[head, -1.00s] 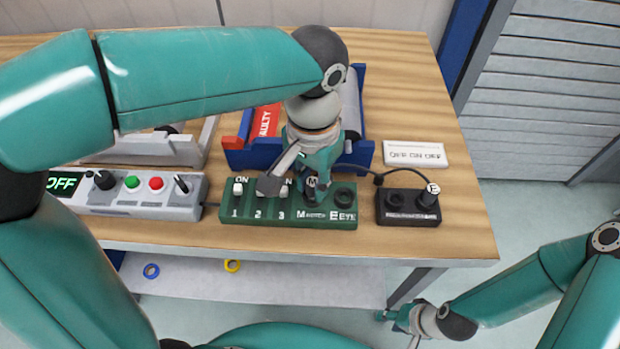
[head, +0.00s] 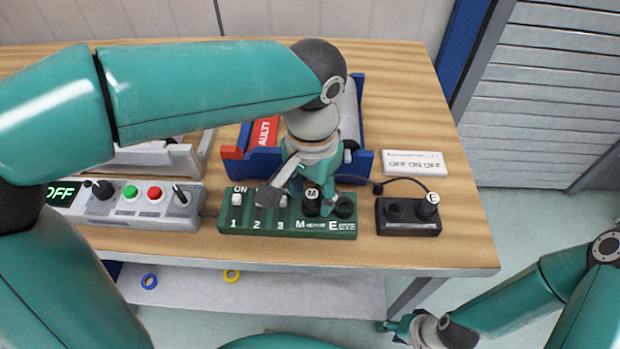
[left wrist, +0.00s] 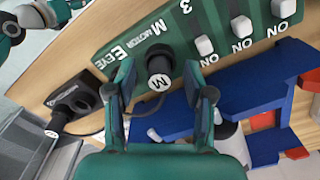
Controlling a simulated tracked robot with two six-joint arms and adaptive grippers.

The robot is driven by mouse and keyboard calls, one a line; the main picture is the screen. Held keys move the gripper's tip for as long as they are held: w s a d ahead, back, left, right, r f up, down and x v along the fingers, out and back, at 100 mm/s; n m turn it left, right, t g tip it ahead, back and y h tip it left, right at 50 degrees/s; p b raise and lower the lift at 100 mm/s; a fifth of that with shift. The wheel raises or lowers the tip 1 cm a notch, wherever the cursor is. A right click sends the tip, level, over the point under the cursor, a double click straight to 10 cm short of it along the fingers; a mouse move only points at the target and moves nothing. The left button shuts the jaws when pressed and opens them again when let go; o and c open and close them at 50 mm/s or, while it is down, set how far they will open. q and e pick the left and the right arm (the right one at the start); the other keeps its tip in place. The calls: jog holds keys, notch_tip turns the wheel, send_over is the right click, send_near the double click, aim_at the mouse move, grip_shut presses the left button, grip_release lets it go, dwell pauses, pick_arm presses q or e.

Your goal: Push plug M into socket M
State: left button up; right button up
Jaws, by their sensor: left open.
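Plug M (head: 312,193) is a black plug with a round white M label. It stands at socket M on the green panel (head: 250,228). In the left wrist view, plug M (left wrist: 159,68) sits beside the word MOTOR, with its cable trailing away; how deep it sits I cannot tell. My left gripper (head: 312,198) is over the panel. In the left wrist view its open fingers (left wrist: 165,92) stand on either side of the plug, with gaps. Socket M is hidden under the plug. My right gripper (head: 388,325) is low at the right, away from the table; its fingers are unclear.
Socket E (head: 345,207) is beside plug M. Plug E (head: 428,203) stands in the small black holder (head: 408,228) to the right. Switches line the panel's left part. A blue cradle (head: 240,165) with a red FAULTY tag (head: 263,132) is close behind. A grey control box (head: 140,208) is left.

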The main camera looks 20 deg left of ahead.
pick_arm(q)
notch_tip(320, 180, up, 12)
dwell(0.5)
jog(key=shift+f, duration=0.15)
